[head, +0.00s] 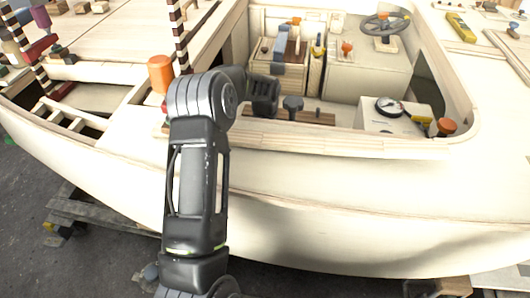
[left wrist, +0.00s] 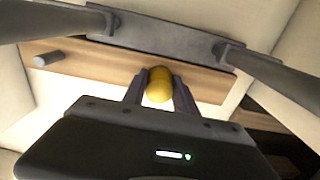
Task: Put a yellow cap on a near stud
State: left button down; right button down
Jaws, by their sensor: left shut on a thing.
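My left gripper (head: 266,98) reaches over the near edge of the hull into the cockpit. In the left wrist view the gripper (left wrist: 160,90) is shut on a yellow cap (left wrist: 159,84), which shows between its two fingers. The cap is hidden in the head view. A short grey stud (left wrist: 48,60) stands out from a wooden strip (left wrist: 95,63) at the left of the wrist view, apart from the cap. My right gripper is in neither view.
A dark knob (head: 292,104) stands just right of the left gripper. An orange cylinder (head: 160,73) and a striped post (head: 180,35) stand to the left. A steering wheel (head: 385,24) and a round gauge (head: 389,106) are to the right. The near side deck (head: 330,143) is mostly bare.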

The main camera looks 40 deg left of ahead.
pick_arm(q)
jog(key=c, duration=0.9)
grip_release()
jog(key=shift+c, duration=0.2)
notch_tip(320, 180, up, 12)
jog(key=p, duration=0.2)
jog(key=shift+p, duration=0.3)
